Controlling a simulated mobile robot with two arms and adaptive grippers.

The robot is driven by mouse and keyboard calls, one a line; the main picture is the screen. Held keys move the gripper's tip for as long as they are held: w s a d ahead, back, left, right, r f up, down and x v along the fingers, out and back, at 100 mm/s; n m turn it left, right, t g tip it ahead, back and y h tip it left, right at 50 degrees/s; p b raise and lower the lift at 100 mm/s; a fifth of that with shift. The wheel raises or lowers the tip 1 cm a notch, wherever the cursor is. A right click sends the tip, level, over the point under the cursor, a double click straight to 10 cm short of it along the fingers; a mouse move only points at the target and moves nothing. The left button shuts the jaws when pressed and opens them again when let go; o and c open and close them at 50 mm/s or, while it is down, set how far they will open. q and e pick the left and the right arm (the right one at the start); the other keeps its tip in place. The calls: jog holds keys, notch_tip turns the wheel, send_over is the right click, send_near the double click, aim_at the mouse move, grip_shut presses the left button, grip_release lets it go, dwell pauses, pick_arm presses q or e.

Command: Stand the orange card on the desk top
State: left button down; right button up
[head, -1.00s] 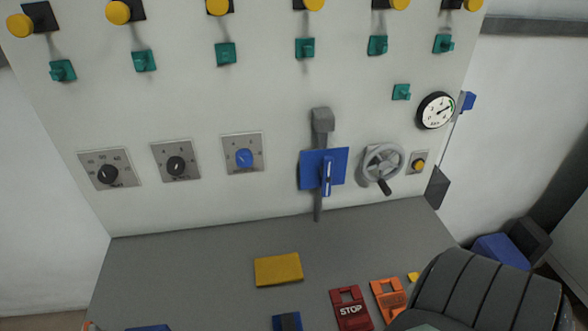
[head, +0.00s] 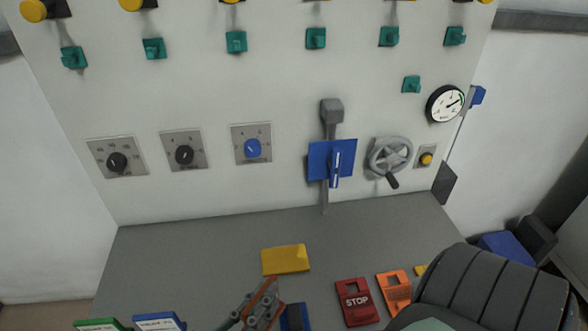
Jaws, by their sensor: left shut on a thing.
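My left gripper (head: 262,303) comes in from the bottom edge in the head view. It is shut on the orange card (head: 265,292), which shows as a narrow, tilted orange-brown strip, mostly hidden by the fingers. Gripper and card appear in front of the grey desk top (head: 200,255); I cannot tell whether the card touches it. A blue piece (head: 294,318) lies just right of the gripper, partly covered. My right gripper is not in view.
A yellow block (head: 285,259) lies behind the gripper. A red STOP tag (head: 355,302) and an orange tag (head: 394,292) lie to the right. Green (head: 98,325) and blue (head: 160,321) cards show at bottom left. The control panel (head: 220,190) rises behind. The desk's left middle is clear.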

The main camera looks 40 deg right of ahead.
pick_arm(q)
jog(key=shift+s+f+m+g, duration=0.3)
jog(key=shift+s+f+g, duration=0.2)
jog(key=shift+f, duration=0.25)
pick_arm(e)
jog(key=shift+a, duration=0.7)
pick_arm(q)
jog(key=w+a+f+b, duration=0.1)
jog(key=w+f+b, duration=0.1)
jog(key=w+f, duration=0.1)
jog(key=w+a+f+b, duration=0.2)
jog(key=w+f, duration=0.2)
jog(key=w+a+f+b, duration=0.2)
jog(key=w+f, duration=0.1)
jog(key=f, duration=0.1)
jog(key=shift+w+a, duration=0.2)
jog(key=shift+w, duration=0.05)
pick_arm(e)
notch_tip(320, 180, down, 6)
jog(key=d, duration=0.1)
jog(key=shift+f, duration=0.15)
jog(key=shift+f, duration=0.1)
